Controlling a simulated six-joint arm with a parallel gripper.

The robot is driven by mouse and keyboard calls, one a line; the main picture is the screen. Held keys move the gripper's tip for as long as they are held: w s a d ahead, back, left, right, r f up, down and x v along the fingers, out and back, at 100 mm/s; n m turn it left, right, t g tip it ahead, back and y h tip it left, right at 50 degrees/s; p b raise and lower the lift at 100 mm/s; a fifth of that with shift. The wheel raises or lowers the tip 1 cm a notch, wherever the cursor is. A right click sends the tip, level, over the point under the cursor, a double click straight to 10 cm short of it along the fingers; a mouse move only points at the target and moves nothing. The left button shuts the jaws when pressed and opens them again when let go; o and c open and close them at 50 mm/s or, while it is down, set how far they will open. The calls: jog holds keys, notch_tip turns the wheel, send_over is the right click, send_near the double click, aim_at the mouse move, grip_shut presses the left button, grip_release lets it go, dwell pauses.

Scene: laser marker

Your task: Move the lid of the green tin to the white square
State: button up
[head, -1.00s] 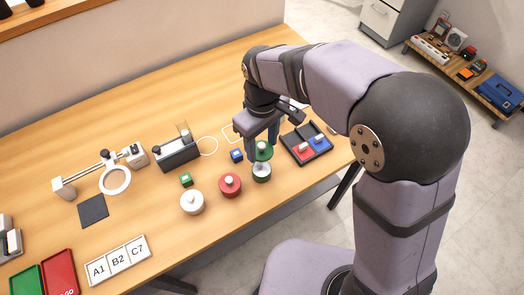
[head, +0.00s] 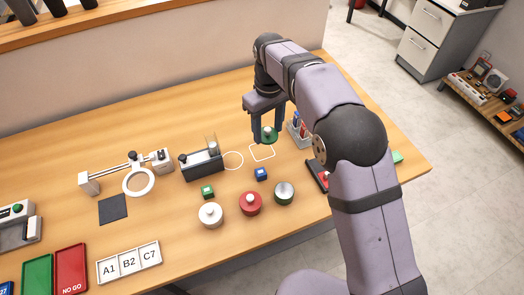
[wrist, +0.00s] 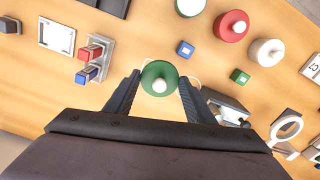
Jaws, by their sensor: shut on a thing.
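My gripper (head: 267,135) is shut on the green lid (head: 270,132), a round disc with a white knob. The lid is in the air, near the far edge of the white square (head: 262,159) as seen in the head view. The square is a thin outline on the table. In the wrist view the lid (wrist: 153,86) sits between my fingertips (wrist: 160,80) and hides much of the table behind it. The green tin (head: 284,195) stands open, without its lid, at the front of the table.
A red tin (head: 250,204) and a white tin (head: 210,216) stand left of the green tin. A blue block (head: 261,174) lies near the square's front. A white circle outline (head: 233,160) is left of the square. A grey holder (head: 299,134) stands close on the right.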

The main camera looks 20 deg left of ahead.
aim_at(262, 151)
jog(key=shift+w+a+f, duration=0.5)
jog(key=shift+w+a, duration=0.25)
jog(key=shift+w+a+f, duration=0.5)
jog(key=shift+w+a, duration=0.2)
jog(key=shift+a, duration=0.05)
jog(key=shift+f+p, duration=1.35)
jog(key=shift+f, duration=3.65)
jog(key=shift+f, duration=0.2)
jog(key=o, duration=1)
jog(key=shift+r, duration=0.1)
notch_tip(262, 151, up, 12)
jog(key=b, duration=0.3)
jog(key=shift+r, duration=0.1)
